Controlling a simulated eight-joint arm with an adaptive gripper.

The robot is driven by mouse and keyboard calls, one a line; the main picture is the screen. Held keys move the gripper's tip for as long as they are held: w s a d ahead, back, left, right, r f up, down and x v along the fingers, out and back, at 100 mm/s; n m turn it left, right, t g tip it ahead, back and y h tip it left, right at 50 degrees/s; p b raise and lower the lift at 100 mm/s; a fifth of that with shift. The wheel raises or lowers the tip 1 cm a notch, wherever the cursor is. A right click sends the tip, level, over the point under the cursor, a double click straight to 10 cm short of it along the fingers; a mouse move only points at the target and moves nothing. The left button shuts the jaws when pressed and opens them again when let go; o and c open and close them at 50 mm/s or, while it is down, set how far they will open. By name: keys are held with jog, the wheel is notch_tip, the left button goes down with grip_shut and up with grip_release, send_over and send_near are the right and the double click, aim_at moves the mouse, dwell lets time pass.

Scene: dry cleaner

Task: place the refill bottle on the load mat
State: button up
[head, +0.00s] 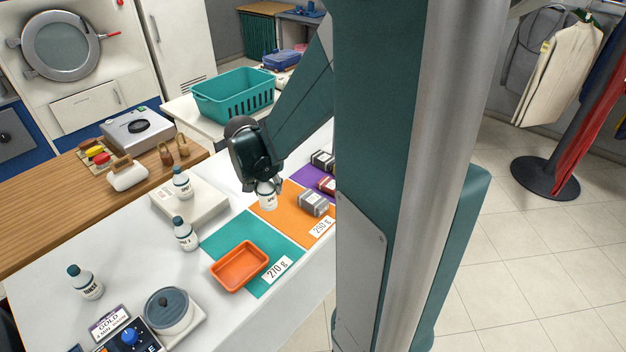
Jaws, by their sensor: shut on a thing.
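My gripper (264,184) points down and is shut on a small white bottle (267,198) with dark lettering. Its cap is hidden between the fingers. The bottle appears upright over the left part of the orange mat (271,221); I cannot tell whether its base touches the mat. A grey box (313,202) sits on the same mat, right of the bottle, near a weight card. Left of it lies a teal mat (222,240) with an orange tray (239,266) and another weight card (277,269). A purple mat (302,175) lies beyond, partly hidden by my column. Which is the load mat is not readable.
Similar dark-capped bottles stand on a white slab (207,207), beside it (185,234), and at the front left (85,282). A lidded pot (168,311) is at the front. A teal basket (233,95) stands behind. White counter is clear between the front-left bottle and teal mat.

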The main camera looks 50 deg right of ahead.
jog(key=w+d+p, duration=0.1)
jog(key=w+d, duration=0.2)
jog(key=d, duration=0.7)
jog(key=w+d+p, duration=0.2)
jog(key=d, duration=0.7)
jog(key=w+d+p, duration=0.1)
jog(key=w+d, duration=0.2)
jog(key=d, duration=0.7)
jog(key=shift+w+d+p, duration=0.35)
jog(key=shift+p, duration=0.05)
notch_tip(320, 180, down, 6)
jog(key=shift+b, duration=0.35)
jog(key=shift+f, duration=0.2)
jog(key=shift+f, duration=1.75)
jog(key=shift+f+b, duration=0.15)
jog(key=shift+b, duration=0.2)
